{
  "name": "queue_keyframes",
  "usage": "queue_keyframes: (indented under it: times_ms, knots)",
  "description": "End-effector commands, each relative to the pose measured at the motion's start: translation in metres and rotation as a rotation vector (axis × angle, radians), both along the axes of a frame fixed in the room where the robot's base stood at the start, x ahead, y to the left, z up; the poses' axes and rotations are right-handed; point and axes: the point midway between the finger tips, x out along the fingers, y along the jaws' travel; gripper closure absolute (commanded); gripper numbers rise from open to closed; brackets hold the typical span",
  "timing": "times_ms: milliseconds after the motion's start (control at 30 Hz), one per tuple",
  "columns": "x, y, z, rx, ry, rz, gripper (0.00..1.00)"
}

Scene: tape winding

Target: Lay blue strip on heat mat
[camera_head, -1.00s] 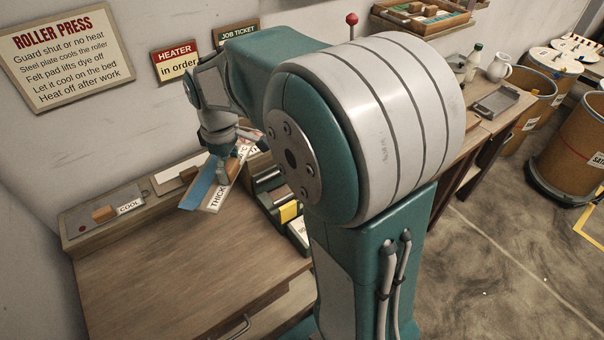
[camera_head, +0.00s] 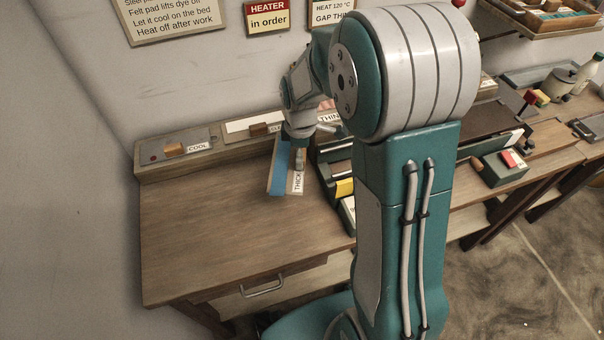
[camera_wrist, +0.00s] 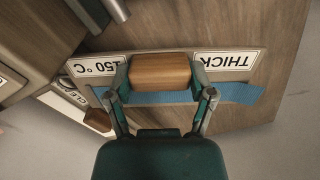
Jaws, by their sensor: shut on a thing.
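A blue strip (camera_head: 279,170) lies lengthwise beside a white THICK label (camera_head: 298,181) at the right of the wooden bench top. My gripper (camera_wrist: 161,80) is shut on a brown wooden block (camera_wrist: 160,71), one finger at each end, above the strip's middle. In the head view my gripper (camera_head: 300,155) points down over the labelled piece. I cannot tell which surface is the heat mat.
A grey plate (camera_head: 178,143) with a COOL label and a wooden block stands at the bench's back left. Dark press parts (camera_head: 337,172) with a yellow tag (camera_head: 345,188) stand close right of the strip. The bench top's left and front (camera_head: 205,225) are clear.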

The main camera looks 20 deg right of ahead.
Motion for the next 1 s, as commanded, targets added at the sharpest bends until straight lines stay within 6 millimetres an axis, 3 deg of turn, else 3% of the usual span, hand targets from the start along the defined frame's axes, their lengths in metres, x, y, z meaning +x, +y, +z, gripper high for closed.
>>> queue_keyframes:
  times_ms: [100, 533, 933, 967, 1000]
  knots:
    - [-0.001, 0.002, -0.026, -0.001, 0.005, 0.002, 0.81]
    - [-0.001, 0.002, -0.081, -0.001, 0.003, 0.001, 0.81]
    - [0.000, 0.002, -0.088, -0.001, -0.001, 0.001, 0.81]
    - [0.000, 0.002, -0.088, -0.001, -0.001, 0.001, 0.16]
    - [0.000, 0.002, -0.088, -0.001, -0.001, 0.001, 0.00]
